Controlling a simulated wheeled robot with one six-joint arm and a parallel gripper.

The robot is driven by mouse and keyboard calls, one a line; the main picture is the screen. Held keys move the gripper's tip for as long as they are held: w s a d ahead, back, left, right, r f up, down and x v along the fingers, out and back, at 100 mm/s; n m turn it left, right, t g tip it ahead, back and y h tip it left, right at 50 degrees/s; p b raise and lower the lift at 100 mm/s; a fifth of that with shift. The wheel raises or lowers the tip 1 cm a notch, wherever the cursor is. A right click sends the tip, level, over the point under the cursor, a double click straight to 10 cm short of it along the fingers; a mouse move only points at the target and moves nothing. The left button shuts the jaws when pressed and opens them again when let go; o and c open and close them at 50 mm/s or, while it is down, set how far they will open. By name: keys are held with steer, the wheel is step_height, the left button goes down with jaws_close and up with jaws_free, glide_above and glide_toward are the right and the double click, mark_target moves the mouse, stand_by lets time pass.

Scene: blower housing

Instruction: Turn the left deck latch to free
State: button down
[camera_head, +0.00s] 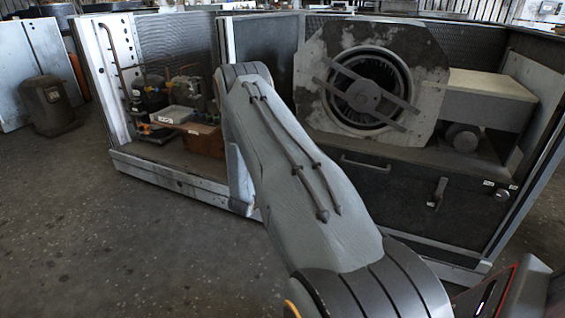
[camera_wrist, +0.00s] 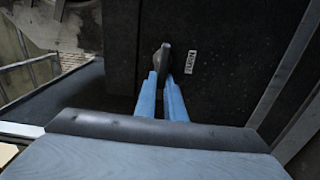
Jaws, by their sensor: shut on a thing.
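In the wrist view, my gripper (camera_wrist: 161,80) has its two blue fingers closed on a small dark latch handle (camera_wrist: 162,54) on a black panel. The handle sticks out a little past the fingertips and looks slightly tilted in the picture. A white label (camera_wrist: 191,62) with dark lettering is beside it. In the head view, my gripper and this latch are hidden behind my arm. Another latch (camera_head: 437,193) shows there, on the right part of the dark deck front (camera_head: 395,195), its handle roughly upright.
Above the deck front is a blower (camera_head: 365,95) in a worn plate, with a pale box (camera_head: 485,98) to its right. A bar handle (camera_head: 365,162) and a round fitting (camera_head: 502,195) are on the deck front. Piping and small machines stand in the left bay.

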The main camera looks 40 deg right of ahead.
steer(key=shift+s+d+f, duration=0.1)
steer(key=shift+s+d, duration=0.05)
stand_by(0.4)
steer(key=c, duration=1.8)
jaws_free()
steer(key=shift+d, duration=0.1)
steer(key=shift+c, duration=0.2)
steer(key=shift+a, duration=0.3)
steer(key=shift+a, duration=0.2)
steer(key=p+v, duration=0.2)
steer(key=v, duration=0.5)
steer(key=shift+s, duration=0.15)
